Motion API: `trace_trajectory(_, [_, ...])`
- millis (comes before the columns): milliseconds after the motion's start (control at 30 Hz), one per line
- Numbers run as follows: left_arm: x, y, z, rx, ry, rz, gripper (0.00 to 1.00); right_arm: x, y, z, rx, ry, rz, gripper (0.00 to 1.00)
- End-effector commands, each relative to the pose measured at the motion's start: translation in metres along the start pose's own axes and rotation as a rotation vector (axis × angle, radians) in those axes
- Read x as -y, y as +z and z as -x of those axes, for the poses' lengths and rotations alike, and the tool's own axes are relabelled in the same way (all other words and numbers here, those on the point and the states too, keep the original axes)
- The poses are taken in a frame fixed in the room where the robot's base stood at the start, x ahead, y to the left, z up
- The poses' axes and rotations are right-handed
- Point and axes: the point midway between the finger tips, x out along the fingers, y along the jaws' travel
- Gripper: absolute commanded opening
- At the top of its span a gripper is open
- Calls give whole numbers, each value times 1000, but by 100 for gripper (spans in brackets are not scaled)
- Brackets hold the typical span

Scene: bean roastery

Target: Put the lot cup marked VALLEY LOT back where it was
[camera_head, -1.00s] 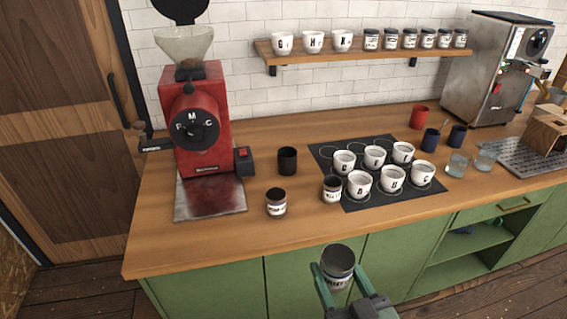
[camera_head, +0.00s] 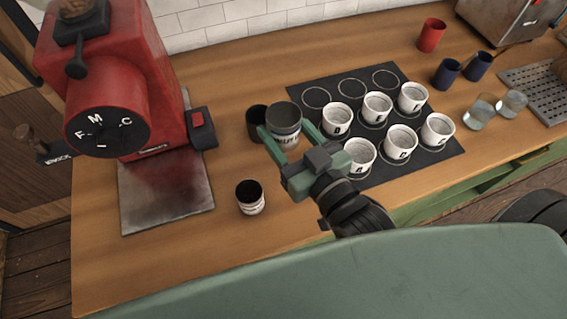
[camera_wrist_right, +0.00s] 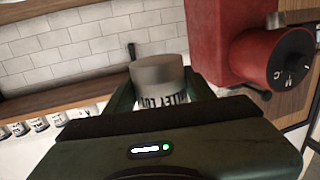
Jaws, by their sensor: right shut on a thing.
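My right gripper (camera_head: 286,132) is shut on a lot cup (camera_head: 284,114) with a grey top and a pale label. In the right wrist view its label, partly covered by the gripper, reads roughly "LLEY LOT", and the cup (camera_wrist_right: 160,75) sits between the fingers. In the head view it appears over the counter, left of the dark mat, overlapping a black cup (camera_head: 257,118). The cup's height above the counter is hard to tell. Another lot cup (camera_head: 250,198) with a dark inside stands on the counter in front; its label is unreadable. My left gripper is not in view.
The dark mat (camera_head: 447,156) holds several white lettered cups; its back rings are empty. The red grinder (camera_head: 115,75) stands left on the wooden counter (camera_head: 225,262). A red cup (camera_head: 431,35), blue cups (camera_head: 447,72) and glasses (camera_head: 479,111) stand right. Bare counter lies around the front lot cup.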

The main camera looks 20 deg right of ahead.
Motion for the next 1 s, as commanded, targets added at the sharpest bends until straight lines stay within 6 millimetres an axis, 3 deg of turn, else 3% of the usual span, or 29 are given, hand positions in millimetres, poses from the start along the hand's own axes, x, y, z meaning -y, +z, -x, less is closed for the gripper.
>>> trace_trajectory(167, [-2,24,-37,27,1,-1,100,0,38,-2,0,-1,0,9])
trace_trajectory(200, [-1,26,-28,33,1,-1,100,0,44,-2,7,-1,1,9])
trace_trajectory(367, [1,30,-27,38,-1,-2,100,0,86,-4,7,0,1,9])
trace_trajectory(600, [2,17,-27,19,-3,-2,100,0,141,-7,3,0,1,9])
trace_trajectory(833, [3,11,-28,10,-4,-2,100,0,162,-8,-1,1,0,9])
trace_trajectory(1000, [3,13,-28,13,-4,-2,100,0,187,-9,2,0,-1,9])
